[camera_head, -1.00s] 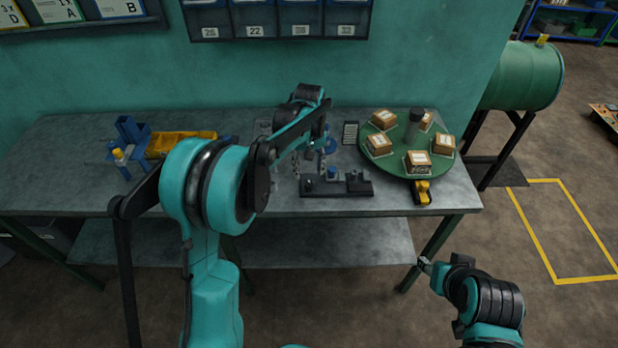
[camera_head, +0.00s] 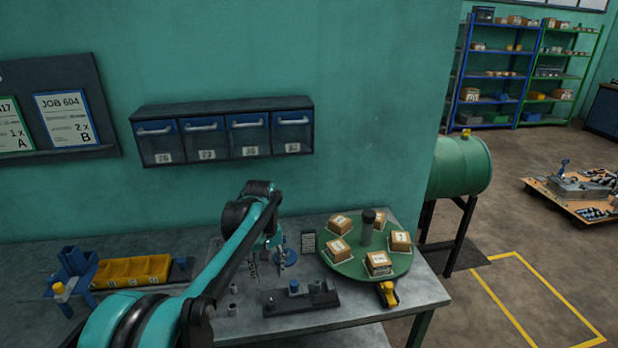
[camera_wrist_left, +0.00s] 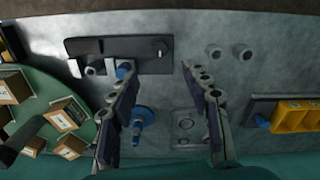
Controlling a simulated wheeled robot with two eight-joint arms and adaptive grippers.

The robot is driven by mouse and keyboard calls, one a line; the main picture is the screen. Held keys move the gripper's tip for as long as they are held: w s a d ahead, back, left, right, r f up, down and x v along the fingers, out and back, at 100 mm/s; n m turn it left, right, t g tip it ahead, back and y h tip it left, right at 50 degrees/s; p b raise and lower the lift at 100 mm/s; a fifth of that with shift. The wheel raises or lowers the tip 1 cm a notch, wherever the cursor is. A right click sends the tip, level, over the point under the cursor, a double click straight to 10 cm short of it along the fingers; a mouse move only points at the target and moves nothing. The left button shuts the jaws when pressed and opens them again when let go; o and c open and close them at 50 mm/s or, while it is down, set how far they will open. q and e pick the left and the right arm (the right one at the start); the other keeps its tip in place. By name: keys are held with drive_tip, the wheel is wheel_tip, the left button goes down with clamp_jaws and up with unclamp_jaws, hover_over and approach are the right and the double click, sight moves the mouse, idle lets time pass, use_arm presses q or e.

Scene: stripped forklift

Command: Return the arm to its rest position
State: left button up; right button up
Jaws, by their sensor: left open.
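My left arm reaches in from the lower left of the head view, over the grey workbench (camera_head: 400,300). Its gripper (camera_head: 268,266) hangs above the middle of the bench, fingers down. In the left wrist view the gripper (camera_wrist_left: 158,75) has its two fingers well apart, with nothing between them but bare bench and a blue round part (camera_wrist_left: 143,116) beyond, beside the left finger. The same blue part shows in the head view (camera_head: 291,258) beside the gripper. My right gripper is out of view.
A black fixture (camera_head: 300,299) with small parts lies in front of the gripper. A green turntable (camera_head: 345,268) with several boxes stands right. A yellow bin (camera_head: 130,272) and blue holder (camera_head: 78,265) stand left. A drawer rack (camera_head: 225,105) hangs on the wall behind.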

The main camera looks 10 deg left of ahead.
use_arm(q)
drive_tip(key=s+r+m+t+b, duration=0.2)
drive_tip(key=s+m+t+b, duration=0.15)
drive_tip(key=s, duration=1.05)
drive_tip(key=s+f+m+t, duration=0.2)
drive_tip(key=s+f, duration=0.4)
drive_tip(key=s, duration=0.5)
drive_tip(key=shift+s+a+f+t+b, duration=0.2)
drive_tip(key=shift+t+b, duration=0.25)
drive_tip(key=shift+t, duration=0.4)
